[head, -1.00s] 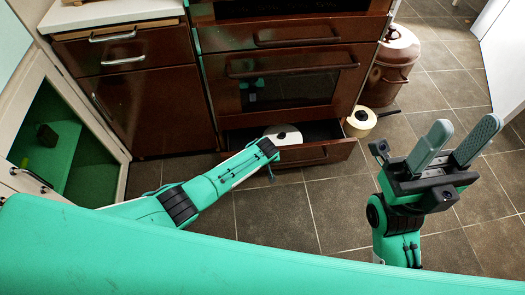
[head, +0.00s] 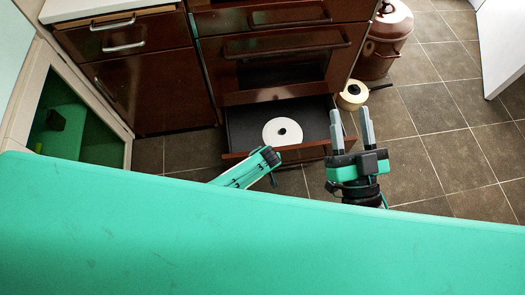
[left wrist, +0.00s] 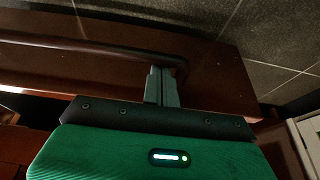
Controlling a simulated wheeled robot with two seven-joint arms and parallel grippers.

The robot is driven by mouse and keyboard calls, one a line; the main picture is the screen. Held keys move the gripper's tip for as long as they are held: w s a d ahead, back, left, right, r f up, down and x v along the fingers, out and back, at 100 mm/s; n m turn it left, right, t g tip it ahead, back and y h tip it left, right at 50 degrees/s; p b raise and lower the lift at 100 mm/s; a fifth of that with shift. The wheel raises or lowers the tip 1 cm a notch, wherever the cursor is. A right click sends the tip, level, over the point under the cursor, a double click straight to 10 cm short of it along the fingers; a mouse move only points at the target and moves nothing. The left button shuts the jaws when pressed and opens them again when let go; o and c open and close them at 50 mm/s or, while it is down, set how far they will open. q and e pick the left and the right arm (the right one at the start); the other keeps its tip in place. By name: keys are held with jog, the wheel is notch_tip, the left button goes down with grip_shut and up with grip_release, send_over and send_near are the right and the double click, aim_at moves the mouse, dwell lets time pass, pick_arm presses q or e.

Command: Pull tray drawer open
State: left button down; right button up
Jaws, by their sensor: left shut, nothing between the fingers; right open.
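The tray drawer (head: 302,152), the lowest one below the oven, stands open toward me. A white disc with a central hole (head: 283,132) lies inside it. My left arm reaches to the drawer front, and its fingers are hidden in the head view. In the left wrist view my left gripper (left wrist: 162,80) is shut with nothing between its fingers. Its fingertips are at the drawer's bar handle (left wrist: 90,48), near the handle's curved end. Whether they touch it I cannot tell. My right gripper (head: 351,124) is open and empty, right of the drawer.
The oven door (head: 235,72) above the drawer is closed. A cream pot (head: 352,97) with a handle stands on the floor right of the drawer, and a brown lidded bin (head: 385,50) stands behind it. An open white cabinet (head: 25,100) is at left.

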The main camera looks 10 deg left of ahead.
pick_arm(q)
jog(key=s+d+p, duration=0.3)
jog(key=s, duration=0.5)
jog(key=shift+s, duration=0.4)
pick_arm(e)
jog(key=s+a+f+g, duration=0.1)
jog(key=s+f+g, duration=0.1)
jog(key=f+g, duration=0.2)
jog(key=s+a+f+g+h, duration=0.1)
jog(key=s+a+f+g, duration=0.1)
jog(key=f+g, duration=0.3)
jog(key=shift+s+f+n, duration=0.25)
jog(key=shift+f+n, duration=0.05)
jog(key=shift+f, duration=1.9)
pick_arm(q)
jog(key=shift+a, duration=0.1)
pick_arm(e)
jog(key=shift+d, duration=0.1)
